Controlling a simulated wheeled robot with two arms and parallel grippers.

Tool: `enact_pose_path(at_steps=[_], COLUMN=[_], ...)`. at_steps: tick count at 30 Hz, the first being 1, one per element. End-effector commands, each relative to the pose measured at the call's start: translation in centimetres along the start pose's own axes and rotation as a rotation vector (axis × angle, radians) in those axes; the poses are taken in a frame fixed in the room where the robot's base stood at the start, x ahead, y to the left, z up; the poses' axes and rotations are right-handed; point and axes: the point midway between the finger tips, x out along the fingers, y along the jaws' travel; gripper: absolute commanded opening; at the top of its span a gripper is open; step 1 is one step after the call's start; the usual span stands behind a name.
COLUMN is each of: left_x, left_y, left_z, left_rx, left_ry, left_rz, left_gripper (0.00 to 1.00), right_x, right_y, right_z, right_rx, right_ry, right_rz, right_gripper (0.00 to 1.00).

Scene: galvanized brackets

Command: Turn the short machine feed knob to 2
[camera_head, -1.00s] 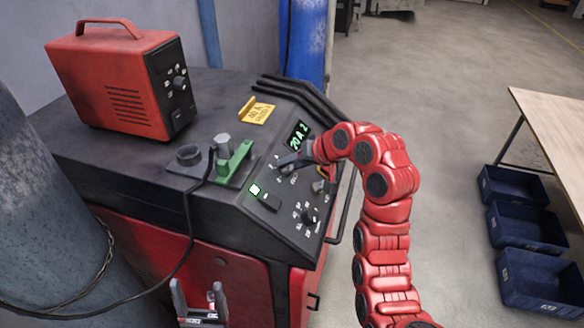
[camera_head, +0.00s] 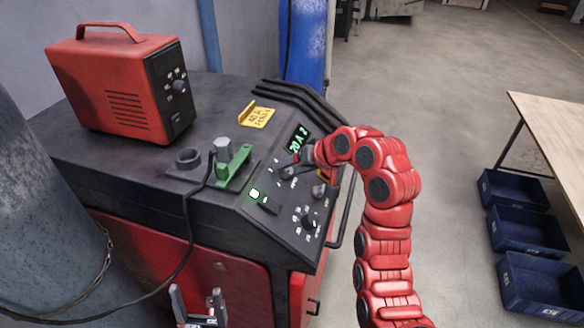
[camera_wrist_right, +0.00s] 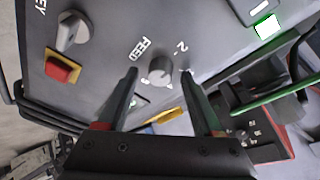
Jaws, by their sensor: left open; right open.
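The feed knob (camera_wrist_right: 159,68) is a short round grey knob on the dark sloping panel (camera_wrist_right: 215,25) in the right wrist view. The word FEED and the figure 2 are printed beside it. Which figure it points at is unclear. My right gripper (camera_wrist_right: 160,73) is open, its two fingers apart on either side of the knob in the picture; contact is not visible. In the head view my right gripper (camera_head: 290,164) is over the upper panel and partly hides the knob area. The green display (camera_head: 298,139) appears to read 20 A 2. My left gripper (camera_head: 200,303) is open and empty, low before the red cabinet.
A grey lever knob (camera_wrist_right: 72,32) and a red-and-yellow switch (camera_wrist_right: 62,67) are near the feed knob. A green bracket (camera_head: 233,165) and red box (camera_head: 115,85) stand on top.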

Motion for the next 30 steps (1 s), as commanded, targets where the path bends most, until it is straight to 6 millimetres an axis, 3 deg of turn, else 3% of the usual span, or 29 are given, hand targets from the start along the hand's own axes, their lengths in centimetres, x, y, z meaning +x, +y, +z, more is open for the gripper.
enact_pose_path(at_steps=[5, 11, 13, 21, 30], left_x=[0.5, 2.9, 4.0, 5.5, 5.7], left_y=[0.0, -0.1, -0.2, -0.3, -0.3], left_z=[-0.1, -0.5, -0.7, -0.9, -1.0], left_rx=[0.0, 0.0, 0.0, 0.0, 0.0], left_ry=[0.0, 0.0, 0.0, 0.0, 0.0], left_rz=[0.0, 0.0, 0.0, 0.0, 0.0], left_gripper=[0.74, 0.74, 0.74, 0.74, 0.74], right_x=[-0.4, -2.6, -3.7, -9.7, -15.8], right_y=[0.0, -0.2, -0.3, 0.1, 0.1], right_z=[-0.1, -0.5, -0.5, -0.3, -0.1], right_rx=[0.001, 0.002, -0.001, 0.0, 0.0], right_ry=[0.001, 0.002, 0.001, 0.003, 0.003], right_rz=[0.001, 0.002, 0.004, 0.008, 0.004], right_gripper=[0.68, 0.68, 0.68, 0.68, 0.68])
